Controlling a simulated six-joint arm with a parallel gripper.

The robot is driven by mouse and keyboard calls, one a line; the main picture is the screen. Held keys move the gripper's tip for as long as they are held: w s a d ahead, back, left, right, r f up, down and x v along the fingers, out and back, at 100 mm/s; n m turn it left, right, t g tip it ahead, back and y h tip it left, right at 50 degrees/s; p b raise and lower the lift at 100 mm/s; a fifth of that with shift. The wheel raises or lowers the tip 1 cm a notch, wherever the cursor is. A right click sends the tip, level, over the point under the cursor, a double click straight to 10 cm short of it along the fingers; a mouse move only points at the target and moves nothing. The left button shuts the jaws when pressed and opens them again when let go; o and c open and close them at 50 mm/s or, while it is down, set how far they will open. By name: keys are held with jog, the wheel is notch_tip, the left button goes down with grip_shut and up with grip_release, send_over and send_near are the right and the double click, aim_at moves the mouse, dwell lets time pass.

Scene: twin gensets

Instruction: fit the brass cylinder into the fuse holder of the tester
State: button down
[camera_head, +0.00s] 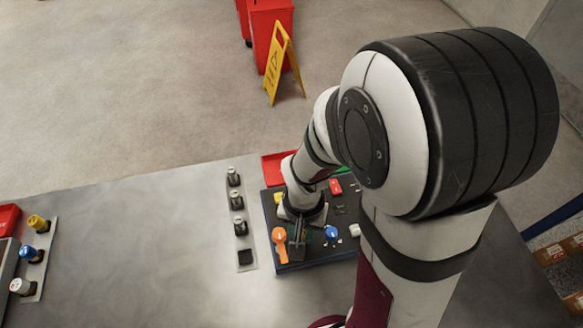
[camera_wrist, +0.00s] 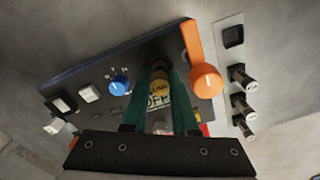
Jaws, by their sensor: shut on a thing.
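My gripper (camera_wrist: 159,72) is shut on the brass cylinder (camera_wrist: 160,87), which sits between the green fingers in the wrist view. In the head view my gripper (camera_head: 298,243) points down over the front part of the dark tester panel (camera_head: 290,266), between an orange handle and a blue knob. The cylinder cannot be made out in the head view. The fuse holder cannot be picked out clearly; the fingers and cylinder cover part of the panel. Whether the cylinder touches the panel cannot be told.
The orange handle (camera_wrist: 207,82) and blue knob (camera_wrist: 119,84) stand close beside my fingers. A strip with several grey-white cylindrical parts (camera_head: 236,198) lies left of the tester. A red tray (camera_head: 275,165) is behind it.

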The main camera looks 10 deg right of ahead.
jog(key=shift+f, duration=0.2)
jog(key=c, duration=0.6)
grip_release()
jog(key=shift+c, duration=0.4)
jog(key=shift+o, duration=1.2)
jog(key=shift+s, duration=0.2)
jog(key=shift+r, duration=3.5)
